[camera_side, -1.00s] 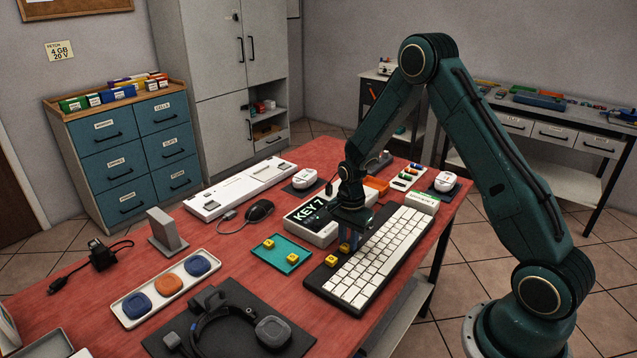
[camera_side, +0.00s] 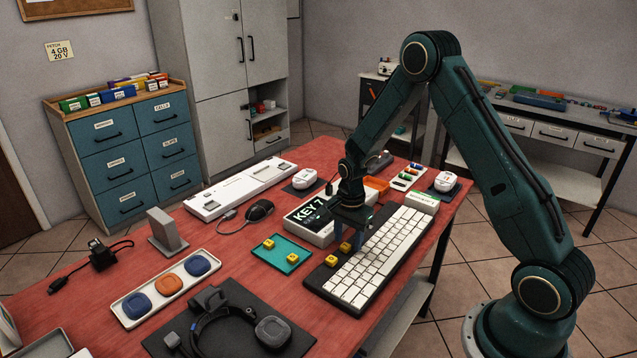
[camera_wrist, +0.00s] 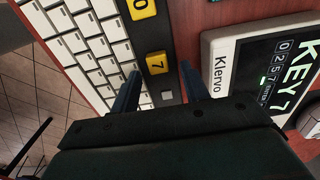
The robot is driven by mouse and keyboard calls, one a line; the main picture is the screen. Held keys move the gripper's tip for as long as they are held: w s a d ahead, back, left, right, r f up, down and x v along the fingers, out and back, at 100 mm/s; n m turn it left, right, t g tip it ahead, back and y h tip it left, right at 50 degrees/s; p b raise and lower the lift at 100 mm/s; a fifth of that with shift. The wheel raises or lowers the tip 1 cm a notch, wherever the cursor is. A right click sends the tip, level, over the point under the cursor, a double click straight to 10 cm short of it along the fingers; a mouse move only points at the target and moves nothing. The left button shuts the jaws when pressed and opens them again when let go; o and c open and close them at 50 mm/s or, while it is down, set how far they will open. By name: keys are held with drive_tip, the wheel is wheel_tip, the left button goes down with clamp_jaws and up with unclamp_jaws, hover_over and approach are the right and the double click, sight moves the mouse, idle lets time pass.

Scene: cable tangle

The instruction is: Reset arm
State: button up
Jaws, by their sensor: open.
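My gripper (camera_side: 348,240) is open, low over the strip along the near-left side of the white-keyed keyboard (camera_side: 385,252). In the wrist view my gripper (camera_wrist: 160,70) has its two blue fingers apart, one on each side of a yellow key marked 7 (camera_wrist: 156,63). That key sits on the dark strip, apart from the fingers as far as I can tell. A second yellow key marked 0 (camera_wrist: 142,9) sits further along the same strip; it also shows in the side view (camera_side: 331,261). Two more yellow keys (camera_side: 268,243) lie on the teal tray (camera_side: 275,262).
The display unit reading KEY 7 (camera_side: 308,212) stands close to my gripper. A mouse (camera_side: 259,209), a white keyboard (camera_side: 240,188), a tray of coloured pads (camera_side: 126,318) and a headset (camera_side: 272,331) are on the red table. Bare table lies left of the teal tray.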

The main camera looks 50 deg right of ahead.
drive_tip(key=shift+r, duration=2.15)
drive_tip(key=shift+a+r, duration=0.15)
drive_tip(key=shift+r, duration=0.4)
drive_tip(key=s+a+r+n+t, duration=0.1)
drive_tip(key=s+a+r+n, duration=0.3)
drive_tip(key=r, duration=0.5)
drive_tip(key=s+a+r+n+t, duration=0.25)
drive_tip(key=s+r+n, duration=0.2)
drive_tip(key=r, duration=0.45)
drive_tip(key=s+a+r+n+t, duration=0.1)
drive_tip(key=s+a+r+n, duration=0.2)
drive_tip(key=s, duration=0.4)
drive_tip(key=s+a+r+n+t, duration=0.1)
drive_tip(key=s+a+r+n, duration=0.2)
drive_tip(key=s+n, duration=0.3)
drive_tip(key=shift+s+r, duration=0.4)
drive_tip(key=shift+s, duration=0.75)
